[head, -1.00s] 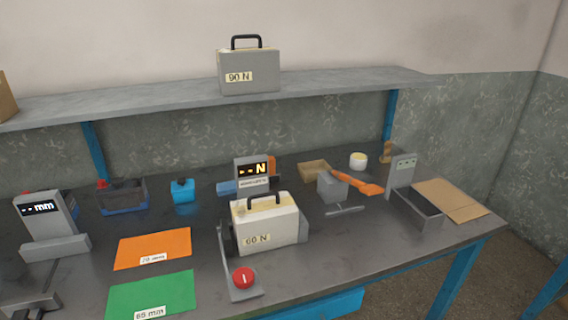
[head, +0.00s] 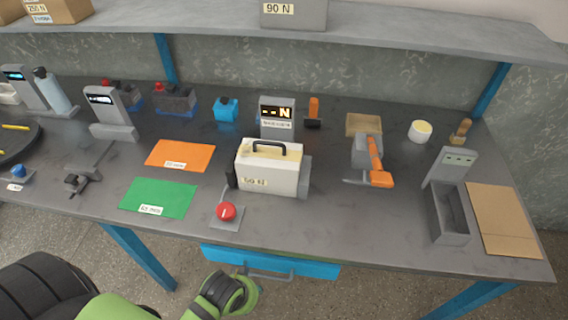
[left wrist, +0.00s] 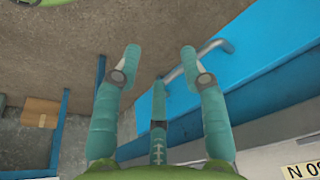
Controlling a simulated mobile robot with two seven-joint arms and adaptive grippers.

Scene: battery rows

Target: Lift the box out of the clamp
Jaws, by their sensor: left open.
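The white box (head: 268,178) with a dark handle and a 60 N label stands upright in the clamp on the bench. A dark clamp pad (head: 231,177) is at its left side and a grey jaw (head: 305,176) at its right; I cannot tell whether they press on it. The clamp's red knob (head: 227,211) is in front. My left gripper (left wrist: 160,60) is open and empty in the left wrist view, near the blue drawer's handle (left wrist: 196,62). Its arm shows below the bench front in the head view. My right gripper is not in view.
A display (head: 277,117) reading N stands behind the box. An orange mat (head: 180,155) and a green mat (head: 158,198) lie left. A grey block with an orange-handled tool (head: 379,172) lies right. The blue drawer (head: 225,256) sits under the bench edge.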

